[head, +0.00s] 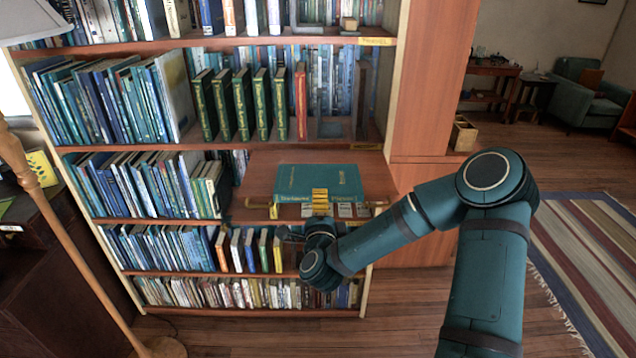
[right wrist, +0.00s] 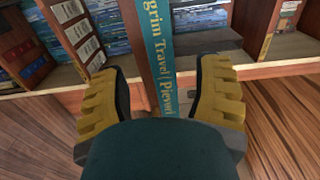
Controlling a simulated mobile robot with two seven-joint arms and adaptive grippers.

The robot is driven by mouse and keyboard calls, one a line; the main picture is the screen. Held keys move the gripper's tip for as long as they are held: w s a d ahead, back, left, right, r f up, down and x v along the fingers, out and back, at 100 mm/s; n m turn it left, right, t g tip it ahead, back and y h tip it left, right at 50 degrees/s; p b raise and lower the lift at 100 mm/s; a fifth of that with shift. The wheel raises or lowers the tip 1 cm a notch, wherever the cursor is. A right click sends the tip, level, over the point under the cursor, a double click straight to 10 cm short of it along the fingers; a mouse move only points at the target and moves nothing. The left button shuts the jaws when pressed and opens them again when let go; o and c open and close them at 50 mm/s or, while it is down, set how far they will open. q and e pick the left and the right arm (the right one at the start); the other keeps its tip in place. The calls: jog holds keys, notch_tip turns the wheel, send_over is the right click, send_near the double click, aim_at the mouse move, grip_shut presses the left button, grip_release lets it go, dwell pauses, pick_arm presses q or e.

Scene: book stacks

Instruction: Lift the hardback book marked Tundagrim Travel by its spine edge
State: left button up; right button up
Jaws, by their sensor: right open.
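The teal hardback book (head: 300,178) lies flat on a wooden pull-out shelf of the bookcase, its spine facing front. In the right wrist view its spine (right wrist: 165,60) shows gold lettering, with "grim Travel" readable. My right gripper (head: 320,203) is at the front of the book, its yellow fingers overlapping the spine's middle in the head view. The right wrist view shows the open yellow fingers (right wrist: 160,85) on either side of the spine; whether they touch it I cannot tell. My wrist housing hides the spine's lower end there. My left gripper is out of view.
The pull-out shelf (head: 262,165) has bare wood around the book and labels along its front edge. Blue books (head: 125,185) fill the shelves to the left. Green books and a red one (head: 301,100) stand above. A lamp pole (head: 70,250) stands at left.

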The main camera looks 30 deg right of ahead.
aim_at(318, 182)
jog(key=shift+x, duration=2.65)
jog(key=shift+a+r, duration=0.15)
grip_shut()
jog(key=shift+w+r, duration=0.1)
